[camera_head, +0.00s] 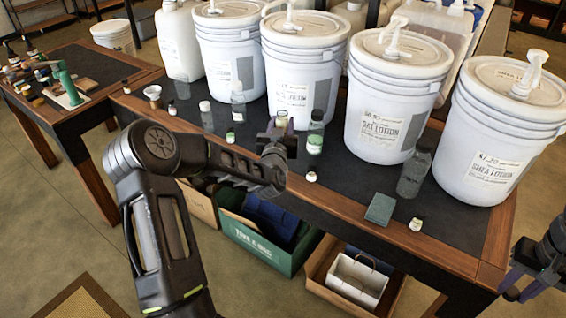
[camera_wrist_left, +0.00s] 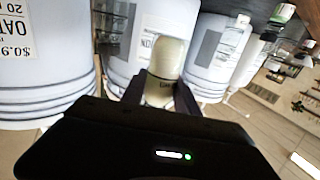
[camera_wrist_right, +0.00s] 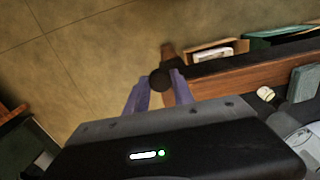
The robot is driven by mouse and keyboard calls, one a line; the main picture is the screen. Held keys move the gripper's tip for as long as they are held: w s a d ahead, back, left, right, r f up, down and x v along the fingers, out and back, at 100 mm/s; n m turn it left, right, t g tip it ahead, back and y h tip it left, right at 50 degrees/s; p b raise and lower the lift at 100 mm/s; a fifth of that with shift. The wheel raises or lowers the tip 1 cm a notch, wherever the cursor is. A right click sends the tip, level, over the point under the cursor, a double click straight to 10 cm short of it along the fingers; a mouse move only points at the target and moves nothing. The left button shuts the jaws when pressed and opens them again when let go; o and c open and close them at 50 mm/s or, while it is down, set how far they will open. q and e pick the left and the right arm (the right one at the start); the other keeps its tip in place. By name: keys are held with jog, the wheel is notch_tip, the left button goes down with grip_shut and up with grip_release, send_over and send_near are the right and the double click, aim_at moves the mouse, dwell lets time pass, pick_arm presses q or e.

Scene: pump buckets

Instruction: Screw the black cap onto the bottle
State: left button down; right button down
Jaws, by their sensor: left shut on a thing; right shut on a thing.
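My left gripper (camera_head: 278,138) is raised over the front of the table. In the left wrist view its fingers (camera_wrist_left: 160,95) are shut on a pale cream bottle (camera_wrist_left: 168,50). In the head view the bottle (camera_head: 282,117) shows only as a small part above the fingers, mostly hidden. My right gripper (camera_head: 518,290) is at the right edge of the head view, in front of the table. In the right wrist view its fingers (camera_wrist_right: 157,90) are shut on a small round black cap (camera_wrist_right: 160,79). The cap and the bottle are well apart.
Several large white pump buckets (camera_head: 302,75) stand along the back of the dark-topped table (camera_head: 350,170). Small bottles (camera_head: 413,175) and jars stand before them. A green block (camera_head: 380,209) and a small jar (camera_head: 416,224) are near the front edge. Boxes (camera_head: 265,240) lie below.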

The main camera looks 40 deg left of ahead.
pick_arm(q)
jog(key=shift+f, duration=2.9)
pick_arm(e)
jog(key=shift+r, duration=0.15)
pick_arm(q)
notch_tip(320, 180, down, 4)
jog(key=shift+f, duration=0.1)
pick_arm(e)
jog(key=shift+r, duration=0.1)
pick_arm(q)
jog(key=shift+f, duration=0.15)
jog(key=shift+f, duration=0.1)
pick_arm(e)
jog(key=shift+f, duration=0.3)
pick_arm(q)
jog(key=c, duration=0.9)
grip_release()
pick_arm(e)
jog(key=shift+r, duration=0.1)
pick_arm(q)
jog(key=shift+r+p, duration=0.25)
jog(key=shift+p, duration=0.05)
pick_arm(e)
jog(key=shift+r, duration=0.2)
